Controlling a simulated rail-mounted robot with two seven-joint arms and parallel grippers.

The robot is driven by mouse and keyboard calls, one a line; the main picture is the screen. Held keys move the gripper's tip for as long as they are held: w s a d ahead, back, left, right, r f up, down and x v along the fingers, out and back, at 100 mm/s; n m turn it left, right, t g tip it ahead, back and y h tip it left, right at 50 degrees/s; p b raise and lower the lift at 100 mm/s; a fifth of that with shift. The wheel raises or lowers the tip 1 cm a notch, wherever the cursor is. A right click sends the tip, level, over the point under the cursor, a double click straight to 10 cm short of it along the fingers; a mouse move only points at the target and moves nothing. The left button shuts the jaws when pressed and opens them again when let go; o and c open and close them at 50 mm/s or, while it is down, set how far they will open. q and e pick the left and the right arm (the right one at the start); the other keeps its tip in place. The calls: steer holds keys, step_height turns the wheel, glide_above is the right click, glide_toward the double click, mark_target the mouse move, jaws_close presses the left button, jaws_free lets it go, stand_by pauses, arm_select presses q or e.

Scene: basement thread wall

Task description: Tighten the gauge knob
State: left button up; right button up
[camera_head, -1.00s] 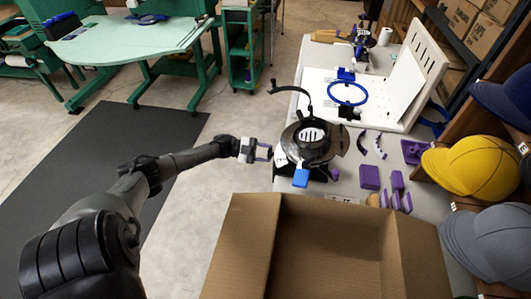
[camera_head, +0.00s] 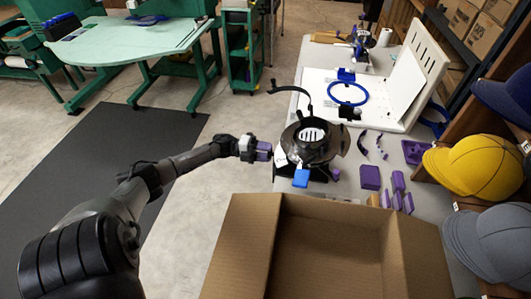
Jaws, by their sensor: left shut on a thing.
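A round dark device with a metal ring (camera_head: 312,142) stands at the left edge of the long table, with a blue piece (camera_head: 301,177) at its front. My left gripper (camera_head: 267,151) reaches its left side, with its purple fingers at the device's edge. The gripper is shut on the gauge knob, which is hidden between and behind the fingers. How far the knob is turned cannot be seen. My right gripper is not in view.
An open cardboard box (camera_head: 330,245) stands close in front of the device. Purple parts (camera_head: 370,177) lie to its right, and a white board with a blue ring (camera_head: 347,93) is behind it. Caps (camera_head: 466,163) line the right. Open floor lies left of the table.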

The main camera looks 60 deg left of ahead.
arm_select(q)
steer(key=shift+m, duration=0.3)
stand_by(0.4)
steer(key=o, duration=0.9)
steer(key=shift+p+v, duration=0.9)
steer(key=shift+v, duration=6)
